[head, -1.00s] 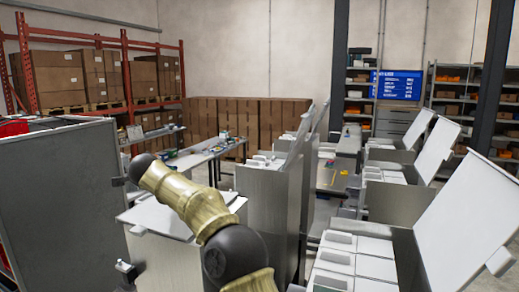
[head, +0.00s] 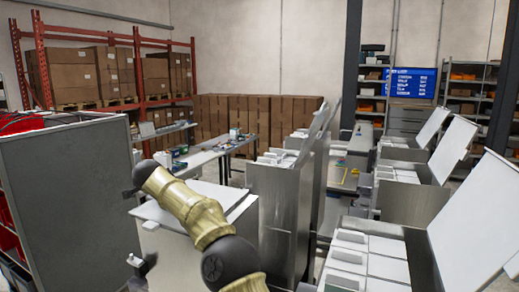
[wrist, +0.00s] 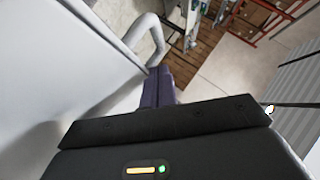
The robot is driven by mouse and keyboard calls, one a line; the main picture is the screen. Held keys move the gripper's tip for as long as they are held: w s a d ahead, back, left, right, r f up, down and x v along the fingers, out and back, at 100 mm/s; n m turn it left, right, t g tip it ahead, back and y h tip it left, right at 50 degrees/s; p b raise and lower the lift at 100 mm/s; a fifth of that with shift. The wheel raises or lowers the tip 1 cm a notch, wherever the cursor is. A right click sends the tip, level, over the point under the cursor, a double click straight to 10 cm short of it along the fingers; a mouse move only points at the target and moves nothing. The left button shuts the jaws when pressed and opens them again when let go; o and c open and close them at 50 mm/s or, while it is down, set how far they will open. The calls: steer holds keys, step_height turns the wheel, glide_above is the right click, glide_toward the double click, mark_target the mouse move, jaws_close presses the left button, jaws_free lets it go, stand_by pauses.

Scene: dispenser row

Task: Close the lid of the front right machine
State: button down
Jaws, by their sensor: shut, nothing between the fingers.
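The front right machine (head: 370,262) is at the lower right of the head view, partly cut off by the frame. Its large pale lid (head: 474,216) stands open, tilted up and back to the right. White compartments show in its top. My gripper (wrist: 160,88) shows in the wrist view with its dark purple fingers together and nothing between them. A pale curved bar (wrist: 150,38) is just beyond the fingertips; I cannot tell whether they touch. A white panel (wrist: 65,60) fills the left of the wrist view. My gripper is not clearly visible in the head view.
A machine with its lid down (head: 185,250) stands front left, behind my arm. A grey cabinet (head: 70,195) is at the far left. More machines with raised lids (head: 415,200) stand behind the front right one. A work table (head: 205,158) and brown boxes (head: 245,118) are farther back.

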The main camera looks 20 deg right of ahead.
steer(key=shift+s, duration=0.1)
steer(key=shift+s+r+b, duration=0.1)
steer(key=shift+s+b, duration=0.15)
steer(key=shift+b, duration=0.15)
steer(key=b+v, duration=0.6)
steer(key=v, duration=1)
steer(key=shift+s+r, duration=0.2)
steer(key=shift+s, duration=0.05)
steer(key=shift+w, duration=0.15)
